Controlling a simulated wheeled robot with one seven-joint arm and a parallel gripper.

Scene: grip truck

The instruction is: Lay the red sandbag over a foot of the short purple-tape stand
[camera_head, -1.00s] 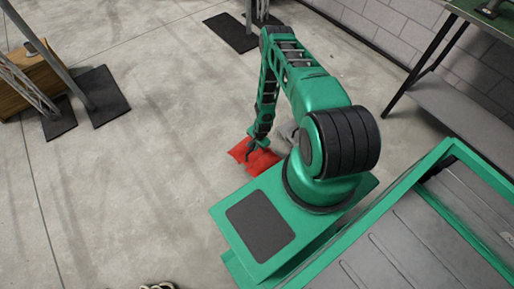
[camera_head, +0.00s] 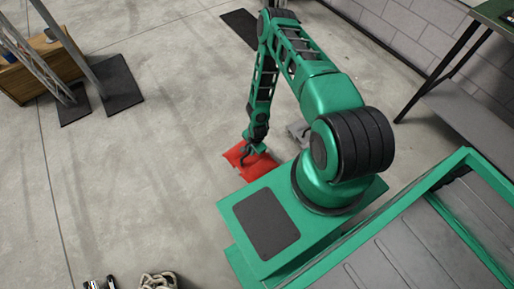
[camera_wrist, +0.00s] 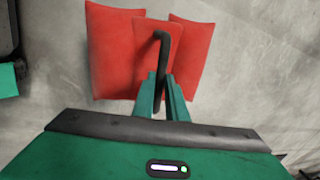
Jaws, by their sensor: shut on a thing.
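The red sandbag (camera_head: 250,164) shows low beside the front of my base in the head view. It has two red lobes with a strap between them, and it fills the upper middle of the wrist view (camera_wrist: 109,52). My gripper (camera_wrist: 161,92) is shut on the dark handle (camera_wrist: 163,42) of the sandbag. In the head view my gripper (camera_head: 250,150) is just over the bag. I cannot tell whether the bag touches the floor. No stand with purple tape can be made out.
A grey bag-like thing (camera_head: 299,131) lies on the floor behind my arm. Stand legs with dark mats (camera_head: 118,84) and a wooden box (camera_head: 40,68) are at the upper left. A dark mat (camera_head: 240,25) lies at the top. A table (camera_head: 470,110) stands right. The left-centre floor is clear.

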